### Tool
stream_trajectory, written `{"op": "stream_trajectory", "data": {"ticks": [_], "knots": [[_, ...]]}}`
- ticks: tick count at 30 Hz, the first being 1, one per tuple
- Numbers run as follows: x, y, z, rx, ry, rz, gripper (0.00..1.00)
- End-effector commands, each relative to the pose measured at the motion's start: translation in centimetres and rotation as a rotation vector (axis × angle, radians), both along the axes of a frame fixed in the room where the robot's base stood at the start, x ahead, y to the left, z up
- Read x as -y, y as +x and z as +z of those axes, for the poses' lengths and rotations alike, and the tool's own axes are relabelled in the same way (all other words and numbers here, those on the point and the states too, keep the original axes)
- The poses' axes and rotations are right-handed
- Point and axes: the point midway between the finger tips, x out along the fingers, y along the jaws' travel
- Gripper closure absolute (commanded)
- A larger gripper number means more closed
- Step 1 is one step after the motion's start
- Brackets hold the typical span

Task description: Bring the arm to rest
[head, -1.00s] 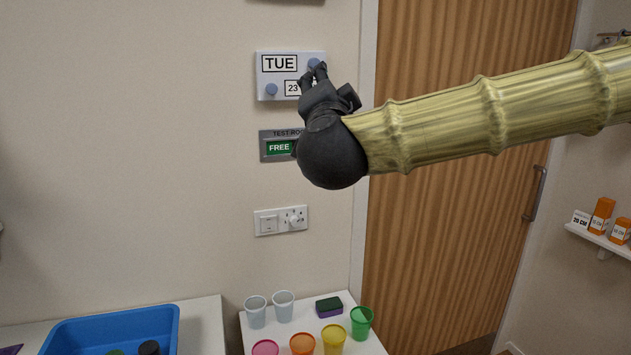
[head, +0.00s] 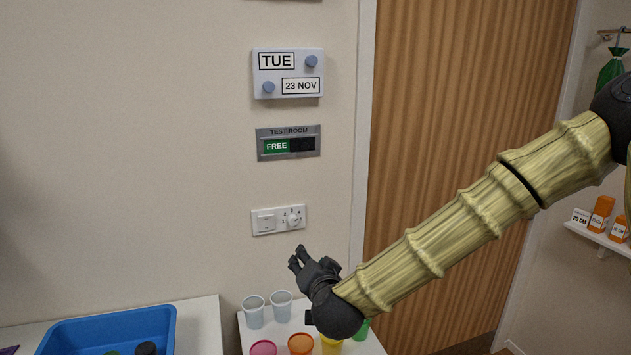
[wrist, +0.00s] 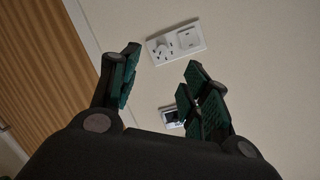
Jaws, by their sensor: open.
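My gripper (head: 299,258) is dark grey, at the end of my bamboo-patterned arm. In the head view it hangs in front of the wall, below the switch plate (head: 278,220) and above the cups on the small white table. In the wrist view my gripper (wrist: 160,88) shows its two green-padded fingers spread apart, with nothing between them but wall. The switch plate (wrist: 175,44) shows beyond the fingertips there, apart from them. My arm slants down from the upper right of the head view.
A calendar box (head: 288,73) reads TUE, 23 NOV. A room sign (head: 288,143) reads FREE. Clear cups (head: 253,312) and coloured cups (head: 300,343) stand below my gripper. A blue tray (head: 60,335) is at lower left. A wooden door (head: 450,90) and a shelf (head: 598,238) are at right.

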Motion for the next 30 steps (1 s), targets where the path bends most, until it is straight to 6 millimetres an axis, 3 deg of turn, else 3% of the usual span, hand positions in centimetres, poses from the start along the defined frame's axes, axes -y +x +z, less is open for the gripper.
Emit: {"op": "stream_trajectory", "data": {"ticks": [1,6,11,15,24,30], "knots": [[0.3,-0.7,-3.1,-0.043,-0.025,0.015,0.53],[1.7,-3.6,-12.4,-0.182,-0.101,0.065,0.53],[3.7,-7.5,-20.5,-0.319,-0.170,0.112,0.53],[5.9,-11.7,-27.1,-0.444,-0.228,0.152,0.53],[12.1,-23.0,-38.6,-0.731,-0.356,0.236,0.53],[17.3,-31.8,-43.9,-0.935,-0.440,0.286,0.53]]}}
